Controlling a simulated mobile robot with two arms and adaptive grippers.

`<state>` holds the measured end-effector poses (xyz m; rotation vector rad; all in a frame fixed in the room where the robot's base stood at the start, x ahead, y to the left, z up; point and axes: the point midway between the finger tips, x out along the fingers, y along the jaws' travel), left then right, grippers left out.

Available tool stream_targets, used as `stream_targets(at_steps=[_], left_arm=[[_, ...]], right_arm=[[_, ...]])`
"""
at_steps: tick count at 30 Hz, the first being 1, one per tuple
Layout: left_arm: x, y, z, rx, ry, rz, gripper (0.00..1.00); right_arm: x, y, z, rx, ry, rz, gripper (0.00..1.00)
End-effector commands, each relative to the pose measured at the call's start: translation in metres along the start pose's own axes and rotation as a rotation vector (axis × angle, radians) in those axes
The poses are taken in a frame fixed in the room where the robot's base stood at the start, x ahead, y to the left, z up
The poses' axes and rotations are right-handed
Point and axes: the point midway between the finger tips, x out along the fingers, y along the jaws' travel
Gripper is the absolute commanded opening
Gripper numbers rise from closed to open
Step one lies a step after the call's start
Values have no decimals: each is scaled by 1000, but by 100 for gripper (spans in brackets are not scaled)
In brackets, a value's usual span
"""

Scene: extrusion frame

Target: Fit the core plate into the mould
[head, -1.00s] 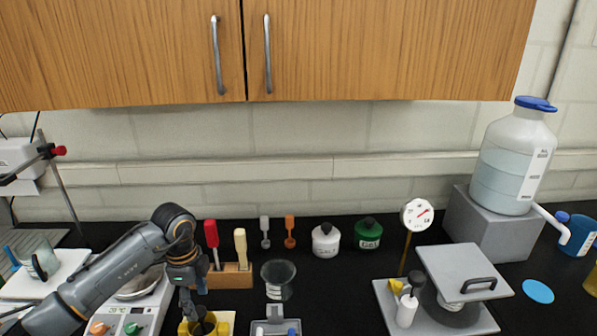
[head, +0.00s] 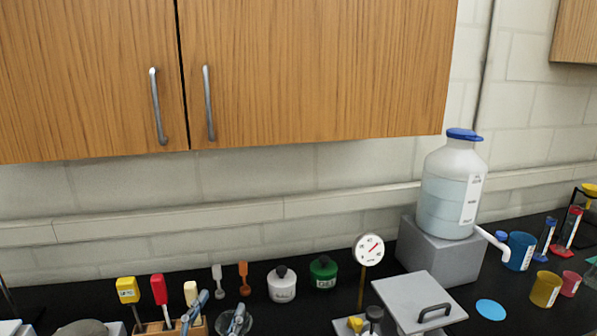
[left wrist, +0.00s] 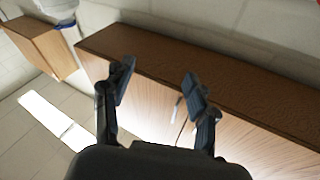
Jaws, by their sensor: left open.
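My left gripper (head: 219,311) shows at the bottom edge of the head view, in front of the wooden tool rack. Its two fingers point up and stand apart, with nothing seen between them. In the left wrist view the gripper (left wrist: 158,83) is open and empty, with the cabinet beyond it. I cannot pick out a core plate or a mould with certainty. A square grey plate with a black handle (head: 408,292) is at the lower right of the head view; I cannot tell whether it belongs to the mould. My right gripper is not in view.
A dial gauge (head: 369,250) stands beside the grey plate. A large bottle (head: 451,190) sits on a grey block (head: 433,256). The rack (head: 155,328) holds tools. White (head: 282,288) and green (head: 323,273) pots stand behind. The wooden cabinet (head: 310,65) hangs above.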

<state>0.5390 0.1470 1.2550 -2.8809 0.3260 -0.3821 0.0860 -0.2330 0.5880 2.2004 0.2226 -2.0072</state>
Motion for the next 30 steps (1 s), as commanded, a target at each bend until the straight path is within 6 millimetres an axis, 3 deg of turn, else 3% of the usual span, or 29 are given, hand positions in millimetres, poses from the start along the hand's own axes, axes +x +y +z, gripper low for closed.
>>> stream_targets(at_steps=[4,9,13,18,24,30], left_arm=[[-54,-30,68,-76,-355,-202,58],[-145,-22,137,-133,-813,-246,58],[-206,-1,161,-161,-1070,-185,58],[-269,26,170,-190,-1309,-67,58],[-330,57,166,-224,-1516,99,58],[-330,72,238,-219,-1529,96,58]], right_arm=[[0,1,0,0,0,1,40],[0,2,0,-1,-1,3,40],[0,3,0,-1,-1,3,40],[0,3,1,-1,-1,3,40],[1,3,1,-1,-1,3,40],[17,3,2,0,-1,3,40]])
